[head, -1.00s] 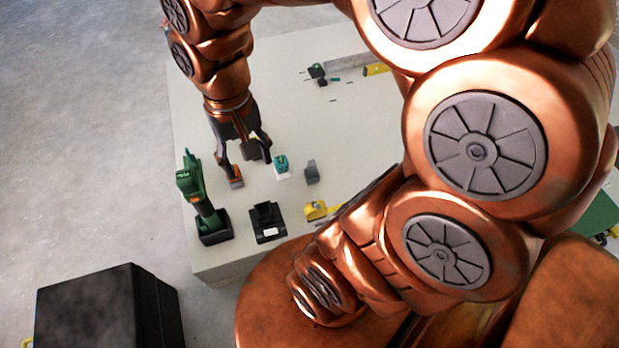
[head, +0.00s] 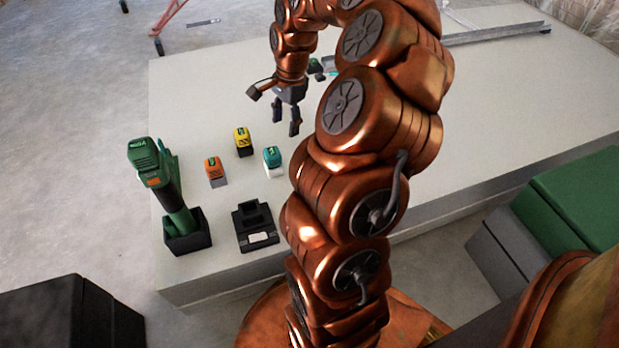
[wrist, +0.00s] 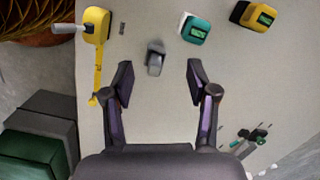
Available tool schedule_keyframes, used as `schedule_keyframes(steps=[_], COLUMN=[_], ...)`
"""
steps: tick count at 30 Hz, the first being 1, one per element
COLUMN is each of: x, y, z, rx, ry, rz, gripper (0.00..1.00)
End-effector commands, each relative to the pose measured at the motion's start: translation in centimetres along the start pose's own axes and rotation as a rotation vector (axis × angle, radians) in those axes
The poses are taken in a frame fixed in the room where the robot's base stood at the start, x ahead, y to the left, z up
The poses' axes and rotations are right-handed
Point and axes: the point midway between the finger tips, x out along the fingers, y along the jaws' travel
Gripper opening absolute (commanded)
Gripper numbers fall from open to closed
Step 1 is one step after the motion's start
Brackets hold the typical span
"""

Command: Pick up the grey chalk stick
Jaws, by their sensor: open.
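I cannot single out the grey chalk stick for certain. In the wrist view, a short grey-brown piece (wrist: 122,28) lies on the table near the yellow tape measure (wrist: 96,27); it is too small to name. A grey blocky object (wrist: 155,58) lies just beyond and between my fingertips in that view. My gripper (wrist: 160,80) is open and empty, its two dark fingers spread wide. In the head view my gripper (head: 286,122) hangs above the table, fingers down, behind the batteries. My arm hides much of the table's middle there.
A teal battery (head: 272,160), an orange one (head: 215,170) and a yellow one (head: 243,141) stand on the table (head: 500,95). A green tool (head: 165,190) stands upright beside a black charger (head: 255,227). Small dark items (wrist: 245,140) lie lower right in the wrist view.

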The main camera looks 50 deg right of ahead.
Motion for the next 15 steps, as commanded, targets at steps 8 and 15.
schedule_keyframes(steps=[8, 15], x=[7.3, 9.1], y=[0.8, 1.1], z=[-7.8, -9.2], rx=[0.3, 0.356], ry=[0.012, 0.016], rz=[-0.006, -0.007], gripper=[0.58, 0.58])
